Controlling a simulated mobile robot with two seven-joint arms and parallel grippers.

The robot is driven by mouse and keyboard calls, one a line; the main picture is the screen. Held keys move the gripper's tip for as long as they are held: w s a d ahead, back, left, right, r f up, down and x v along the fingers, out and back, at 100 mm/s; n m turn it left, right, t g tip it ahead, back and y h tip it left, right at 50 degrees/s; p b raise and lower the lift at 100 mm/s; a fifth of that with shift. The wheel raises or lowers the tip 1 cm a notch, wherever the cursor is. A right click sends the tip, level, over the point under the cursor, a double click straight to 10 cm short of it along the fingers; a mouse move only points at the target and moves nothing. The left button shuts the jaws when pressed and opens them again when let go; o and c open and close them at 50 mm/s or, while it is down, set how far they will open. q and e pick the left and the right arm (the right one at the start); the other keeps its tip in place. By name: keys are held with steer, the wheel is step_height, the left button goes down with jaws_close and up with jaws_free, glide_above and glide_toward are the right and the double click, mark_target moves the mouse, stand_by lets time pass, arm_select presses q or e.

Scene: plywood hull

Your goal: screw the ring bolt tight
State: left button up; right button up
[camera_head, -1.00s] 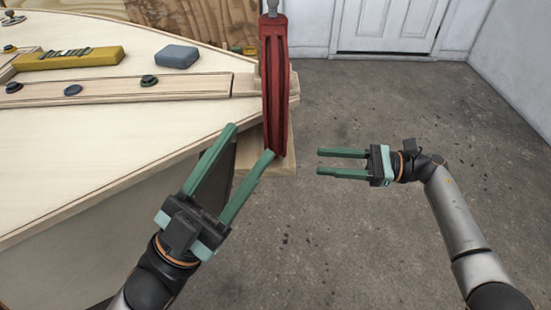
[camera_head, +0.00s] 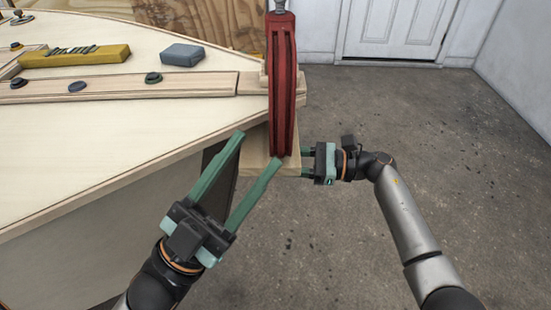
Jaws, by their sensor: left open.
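No ring bolt can be made out for sure. A small metal fitting (camera_head: 20,17) lies at the far left corner of the plywood, too small to identify. A red clamp-like frame (camera_head: 283,95) stands upright at the hull's edge, with a metal piece (camera_head: 280,5) at its top, cut by the picture edge. My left gripper (camera_head: 260,147) is open and empty, its fingertips just left of and below the red frame's lower end. My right gripper (camera_head: 306,165) is right of the red frame, fingers apart; their tips are hidden behind the frame and the wooden block.
The plywood hull panel (camera_head: 110,135) fills the left, with a wooden strip (camera_head: 200,86) bearing dark knobs. A yellow block (camera_head: 75,56) and a grey-blue block (camera_head: 182,54) lie on it. A wooden block (camera_head: 255,162) sits under the red frame. The concrete floor (camera_head: 460,170) is clear on the right.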

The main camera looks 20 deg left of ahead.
steer(key=shift+c, duration=0.2)
jaws_close()
steer(key=shift+s+f, duration=0.1)
stand_by(0.5)
steer(key=shift+s+d+m+g+h, duration=0.1)
steer(key=shift+s+m+g+h, duration=0.15)
steer(key=shift+m+g, duration=0.75)
steer(key=shift+s+d+m+g+h, duration=0.1)
steer(key=shift+m+g+h, duration=0.3)
steer(key=shift+m, duration=1)
steer(key=shift+r, duration=0.2)
